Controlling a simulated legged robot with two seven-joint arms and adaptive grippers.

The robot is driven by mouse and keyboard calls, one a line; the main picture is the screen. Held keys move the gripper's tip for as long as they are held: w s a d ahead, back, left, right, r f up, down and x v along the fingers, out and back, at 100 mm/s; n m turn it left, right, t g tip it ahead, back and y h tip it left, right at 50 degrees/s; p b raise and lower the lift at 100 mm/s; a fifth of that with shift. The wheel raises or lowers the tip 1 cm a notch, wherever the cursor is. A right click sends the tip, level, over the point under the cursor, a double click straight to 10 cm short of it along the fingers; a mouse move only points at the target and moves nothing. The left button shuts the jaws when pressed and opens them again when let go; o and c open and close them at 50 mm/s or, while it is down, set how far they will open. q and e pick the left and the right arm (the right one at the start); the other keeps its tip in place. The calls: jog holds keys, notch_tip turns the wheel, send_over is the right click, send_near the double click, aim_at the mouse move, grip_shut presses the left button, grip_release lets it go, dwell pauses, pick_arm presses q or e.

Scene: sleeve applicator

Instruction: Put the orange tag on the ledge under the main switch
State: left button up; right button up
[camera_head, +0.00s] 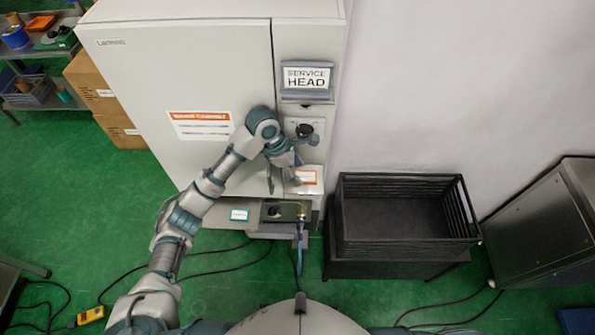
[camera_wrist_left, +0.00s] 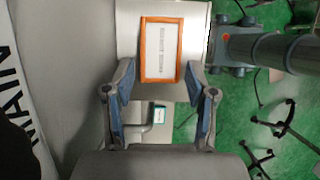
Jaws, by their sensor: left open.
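The orange tag (camera_head: 307,177), white with an orange border, lies on the light ledge (camera_head: 313,188) below the main switch (camera_head: 305,130), a dark knob on the cabinet's right column. My left gripper (camera_head: 283,186) is open beside the tag's left side, its fingers partly covering the ledge. In the left wrist view the tag (camera_wrist_left: 161,50) lies face up on the pale ledge (camera_wrist_left: 126,22). The open fingers (camera_wrist_left: 161,85) stand on either side of its lower part, with small gaps apparent. My right gripper is out of view.
A SERVICE HEAD sign (camera_head: 307,78) is above the switch. An open recess with a fitting and blue hose (camera_head: 300,235) is below the ledge. A black crate (camera_head: 350,200) stands to the right. Cables (camera_head: 225,272) lie on the green floor.

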pick_arm(q)
jog(key=v, duration=1.1)
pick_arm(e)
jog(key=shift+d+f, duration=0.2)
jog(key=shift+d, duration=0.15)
pick_arm(q)
jog(key=shift+d, duration=0.4)
